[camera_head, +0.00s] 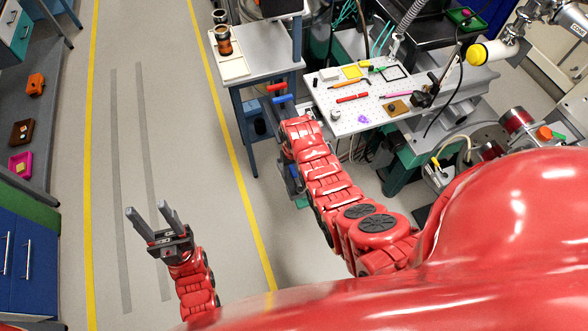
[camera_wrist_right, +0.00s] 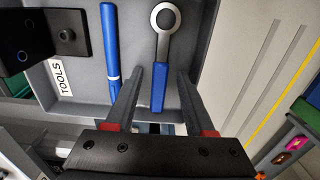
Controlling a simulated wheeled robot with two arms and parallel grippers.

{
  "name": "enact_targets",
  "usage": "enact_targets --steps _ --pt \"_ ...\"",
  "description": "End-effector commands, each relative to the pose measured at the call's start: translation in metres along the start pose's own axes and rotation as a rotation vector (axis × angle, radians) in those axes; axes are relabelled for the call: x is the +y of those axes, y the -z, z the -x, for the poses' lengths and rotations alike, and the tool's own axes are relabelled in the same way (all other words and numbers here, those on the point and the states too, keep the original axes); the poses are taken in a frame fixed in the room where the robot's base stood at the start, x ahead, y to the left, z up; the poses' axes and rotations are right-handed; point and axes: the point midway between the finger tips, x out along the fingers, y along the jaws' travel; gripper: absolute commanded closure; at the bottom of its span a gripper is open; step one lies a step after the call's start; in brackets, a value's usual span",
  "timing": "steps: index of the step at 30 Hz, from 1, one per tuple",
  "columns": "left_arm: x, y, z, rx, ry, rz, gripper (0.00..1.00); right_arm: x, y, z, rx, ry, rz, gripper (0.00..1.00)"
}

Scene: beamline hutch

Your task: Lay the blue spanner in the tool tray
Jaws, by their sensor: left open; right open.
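In the right wrist view, the blue spanner (camera_wrist_right: 159,88), with a grey ring head and a blue handle, lies in the grey tool tray (camera_wrist_right: 75,17), which has a white TOOLS label. My right gripper (camera_wrist_right: 159,70) is open, with its fingers on either side of the blue handle and a visible gap to each. A blue rod-shaped tool (camera_wrist_right: 110,45) lies left of the spanner. My left gripper (camera_head: 155,220) is open and empty above the floor at the left of the head view. My right arm hides much of the tray area there.
A black block (camera_wrist_right: 68,33) stands at the tray's left. In the head view, a small table (camera_head: 255,50) holds jars, and a perforated bench (camera_head: 375,115) carries several small tools. Shelves (camera_head: 35,60) line the left side. The floor between (camera_head: 185,110) is clear.

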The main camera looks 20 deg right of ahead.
Motion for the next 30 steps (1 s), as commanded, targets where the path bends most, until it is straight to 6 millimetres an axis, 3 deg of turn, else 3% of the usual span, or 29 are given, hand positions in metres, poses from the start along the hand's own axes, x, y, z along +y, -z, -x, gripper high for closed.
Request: enact_targets --steps 11,25,27,30 --pt "0.000 -0.001 0.007 0.000 0.000 0.000 0.50 0.000 0.003 0.017 0.005 0.000 0.000 0.46" --pt "0.002 -0.005 0.033 0.000 0.000 0.000 0.50 0.000 0.002 0.091 0.007 0.000 0.000 0.46" --pt "0.001 -0.002 0.009 0.000 0.000 0.000 0.50 0.000 0.000 0.111 0.001 0.000 0.000 0.46" --pt "0.000 0.000 0.002 0.001 0.000 0.000 0.50 0.000 0.000 0.118 0.000 0.000 0.000 0.46"
